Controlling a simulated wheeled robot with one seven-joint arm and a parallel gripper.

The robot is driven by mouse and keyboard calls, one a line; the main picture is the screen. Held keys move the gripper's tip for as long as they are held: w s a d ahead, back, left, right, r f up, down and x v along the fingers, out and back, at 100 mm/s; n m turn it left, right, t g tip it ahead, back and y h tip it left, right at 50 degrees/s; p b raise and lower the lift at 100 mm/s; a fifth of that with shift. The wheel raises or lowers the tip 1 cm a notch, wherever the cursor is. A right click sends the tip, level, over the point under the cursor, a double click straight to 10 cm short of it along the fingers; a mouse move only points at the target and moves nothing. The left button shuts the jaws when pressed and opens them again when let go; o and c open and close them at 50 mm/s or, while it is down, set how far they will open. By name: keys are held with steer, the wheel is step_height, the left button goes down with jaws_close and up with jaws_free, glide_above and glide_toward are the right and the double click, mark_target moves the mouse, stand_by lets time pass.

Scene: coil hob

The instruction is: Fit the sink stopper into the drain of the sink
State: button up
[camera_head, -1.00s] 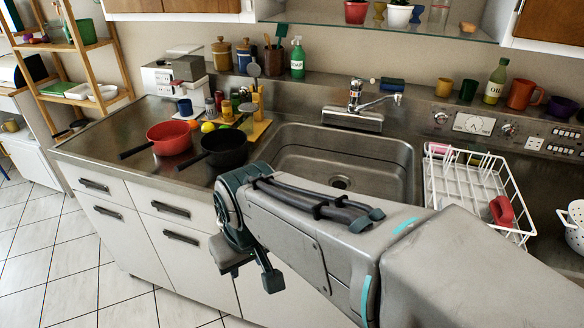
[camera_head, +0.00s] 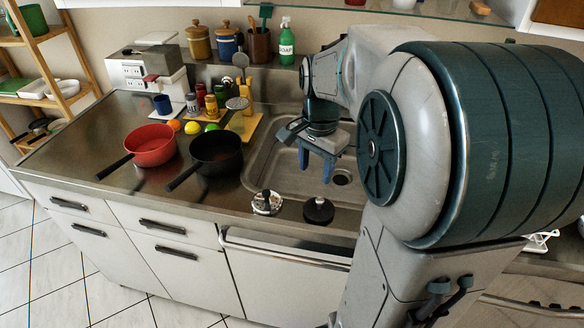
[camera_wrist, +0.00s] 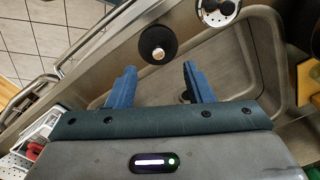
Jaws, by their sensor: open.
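The sink stopper, a black disc with a small metal knob, appears to be the round piece (camera_head: 318,211) on the counter strip at the sink's front edge; it also shows in the wrist view (camera_wrist: 158,44), beyond my fingertips. My gripper (camera_head: 316,165) is open and empty above the sink basin, pointing down. In the wrist view its two blue fingers (camera_wrist: 158,69) are apart, with the stopper ahead of the gap. The sink (camera_head: 262,172) is steel and empty. Its drain (camera_head: 342,177) is uncovered on the basin floor, right of my gripper; my arm hides the basin's right part.
A chrome piece with dark holes (camera_head: 266,202) lies left of the stopper on the front strip. A black pan (camera_head: 216,152) and a red pan (camera_head: 152,146) stand left of the sink. A yellow board (camera_head: 246,127) holds several utensils. A rail (camera_head: 285,247) runs along the front.

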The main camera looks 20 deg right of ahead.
steer(key=w+d+m, duration=0.2)
glide_above(320, 199)
steer(key=shift+m, duration=0.3)
step_height(320, 199, down, 8)
steer(key=shift+w+a+f, duration=0.1)
steer(key=shift+a, duration=0.05)
steer(key=shift+f+p, duration=0.65)
steer(key=shift+f, duration=2.05)
jaws_close()
